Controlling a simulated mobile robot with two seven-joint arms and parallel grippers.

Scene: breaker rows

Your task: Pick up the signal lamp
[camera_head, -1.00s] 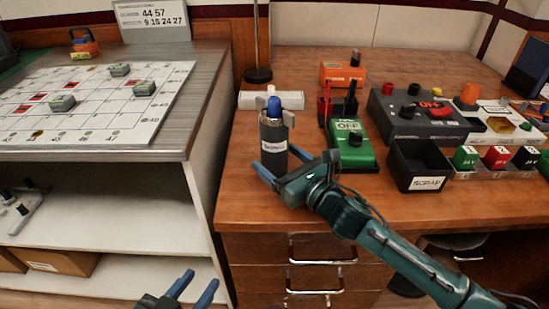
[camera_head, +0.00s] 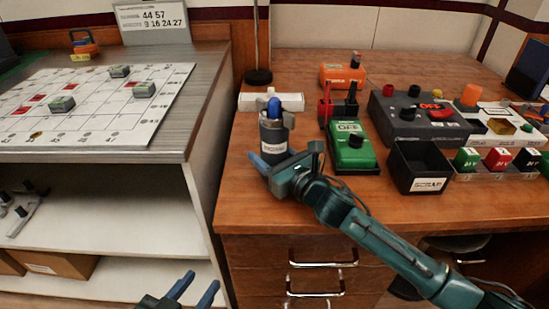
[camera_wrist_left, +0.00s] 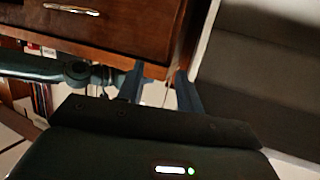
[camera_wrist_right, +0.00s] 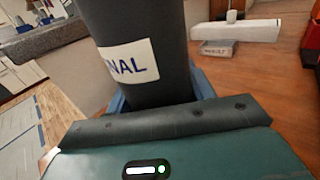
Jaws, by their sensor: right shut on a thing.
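The signal lamp (camera_head: 272,133) is a dark upright cylinder with a white label, a blue top and grey prongs beside that top. It is at the left of the wooden desk. My right gripper (camera_head: 272,163) is shut on its lower part. The lamp's base is hidden behind the gripper, so I cannot tell if it touches the desk. In the right wrist view the lamp (camera_wrist_right: 140,35) stands between the fingers, its label partly showing "NAL". My left gripper (camera_head: 200,286) is open and empty, low in front of the shelf; its fingers also show in the left wrist view (camera_wrist_left: 160,78).
A green box (camera_head: 352,158) with a black knob and a black open bin (camera_head: 418,190) are right of the lamp. A white block (camera_head: 250,102) lies behind it. A dark control box (camera_head: 440,130) stands farther right. Bare desk lies in front of the lamp.

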